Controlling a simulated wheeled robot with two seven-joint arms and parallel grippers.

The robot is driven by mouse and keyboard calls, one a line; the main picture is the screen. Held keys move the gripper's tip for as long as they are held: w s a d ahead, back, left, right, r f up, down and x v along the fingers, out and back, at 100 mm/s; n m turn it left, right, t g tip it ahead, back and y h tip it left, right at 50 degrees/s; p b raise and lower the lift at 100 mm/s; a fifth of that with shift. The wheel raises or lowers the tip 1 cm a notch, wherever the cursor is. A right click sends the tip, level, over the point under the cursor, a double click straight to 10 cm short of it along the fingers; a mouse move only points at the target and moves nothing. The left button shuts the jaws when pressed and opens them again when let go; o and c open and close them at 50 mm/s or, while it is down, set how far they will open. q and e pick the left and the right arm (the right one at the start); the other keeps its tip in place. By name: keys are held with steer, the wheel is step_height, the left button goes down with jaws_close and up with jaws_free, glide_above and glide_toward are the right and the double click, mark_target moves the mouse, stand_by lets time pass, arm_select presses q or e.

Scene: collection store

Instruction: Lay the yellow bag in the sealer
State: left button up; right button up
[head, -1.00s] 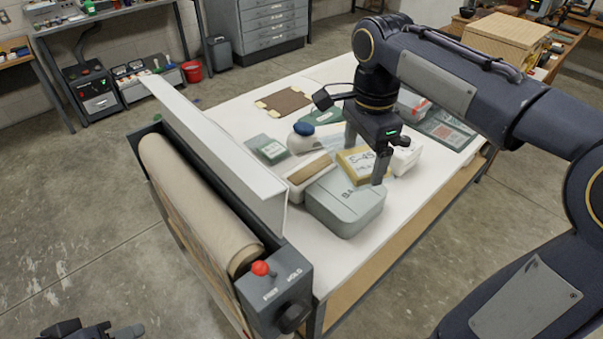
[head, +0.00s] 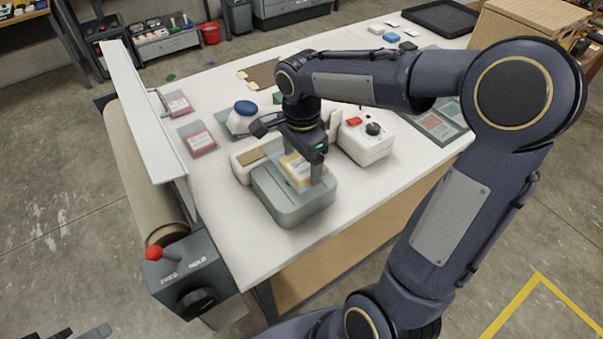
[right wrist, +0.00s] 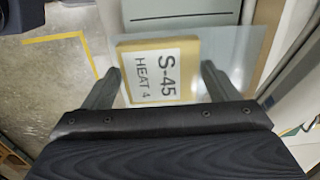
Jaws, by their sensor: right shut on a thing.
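The yellow bag (head: 296,168) is a yellow block labelled "S-45 HEAT 4" in clear film; it also shows in the right wrist view (right wrist: 155,72). My right gripper (head: 303,172) is shut on it, with one finger at each side, and holds it over a grey-green box (head: 290,208). Behind it is what looks like the sealer: a white body with a tan strip (head: 250,158) at left, and a white box with red button and dial (head: 365,140) at right. My arm hides whether they join. My left gripper (head: 88,333) shows only partly at the bottom left.
A white dome with a blue top (head: 245,112) stands behind the tan strip. Red-labelled packets (head: 198,140) lie at left, near the roll holder (head: 148,120) with its lever box (head: 190,275). Flat panels (head: 445,125) lie at right. The front left table is bare.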

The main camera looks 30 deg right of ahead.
mark_target(302, 165)
steer(key=shift+d+f, duration=0.1)
steer(key=shift+f, duration=2.5)
steer(key=shift+f, duration=0.25)
steer(key=o, duration=1)
steer(key=shift+r, duration=0.15)
step_height(302, 165, up, 12)
steer(key=shift+s, duration=0.1)
steer(key=shift+s+a+f+n+t+y, duration=0.7)
steer(key=shift+s+n+t, duration=0.25)
steer(key=shift+s+n, duration=1.75)
steer(key=shift+s+a+f+n+t+y, duration=0.55)
steer(key=shift+s+a+f+n+t, duration=0.25)
steer(key=shift+s+n, duration=1.9)
steer(key=shift+s+a+f+n+t+y, duration=0.7)
steer(key=shift+s+n+t, duration=0.35)
steer(key=shift+s+n, duration=1.65)
steer(key=shift+s+d+m, duration=0.1)
steer(key=shift+s+m, duration=0.2)
